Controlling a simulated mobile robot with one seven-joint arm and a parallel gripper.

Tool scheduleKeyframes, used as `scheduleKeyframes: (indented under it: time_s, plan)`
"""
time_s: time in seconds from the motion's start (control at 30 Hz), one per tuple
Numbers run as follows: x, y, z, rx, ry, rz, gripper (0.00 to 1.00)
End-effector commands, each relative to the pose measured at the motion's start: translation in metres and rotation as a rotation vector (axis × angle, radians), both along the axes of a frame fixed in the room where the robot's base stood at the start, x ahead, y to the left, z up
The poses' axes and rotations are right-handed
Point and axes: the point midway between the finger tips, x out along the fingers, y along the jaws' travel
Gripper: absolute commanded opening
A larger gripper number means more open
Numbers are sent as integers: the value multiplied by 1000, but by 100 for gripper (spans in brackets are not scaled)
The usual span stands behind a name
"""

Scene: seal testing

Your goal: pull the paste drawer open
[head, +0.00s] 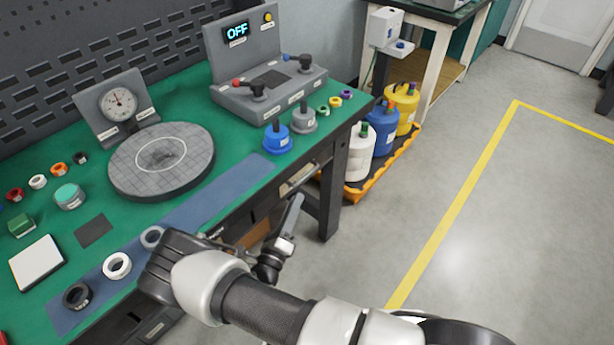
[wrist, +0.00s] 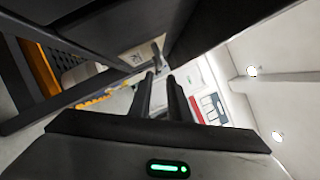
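My gripper (head: 296,201) is beside the bench's front side in the head view, beyond my arm, pointing away from me. In the wrist view its two dark fingers (wrist: 161,77) stand apart with a gap and nothing clearly between them. Labelled drawer fronts run under the bench's front edge: one drawer front (head: 300,176) lies beyond the gripper, another label (head: 217,232) is nearer. The labels are too small to read, so I cannot tell which is the paste drawer. No drawer clearly stands out. My arm hides part of the bench front. Contact with a handle cannot be told.
The green bench top (head: 235,125) holds a round plate (head: 160,160), a dial gauge, rings and a control box (head: 268,80) reading OFF. An orange pallet (head: 390,168) with several jugs stands beyond the bench's right end. The floor (head: 490,210) on the right is clear.

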Motion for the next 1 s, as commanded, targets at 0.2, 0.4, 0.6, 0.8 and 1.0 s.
scheduleKeyframes:
  time_s: [0.2, 0.4, 0.6, 0.8, 1.0]
  plan:
    - [45, -16, 10, 1, -2, -4, 17]
    - [77, -26, 17, 3, -1, -3, 17]
    - [92, -30, 20, 3, 0, -1, 17]
    - [94, -31, 21, 2, 1, -1, 17]
    - [94, -31, 21, 2, 1, -1, 2]
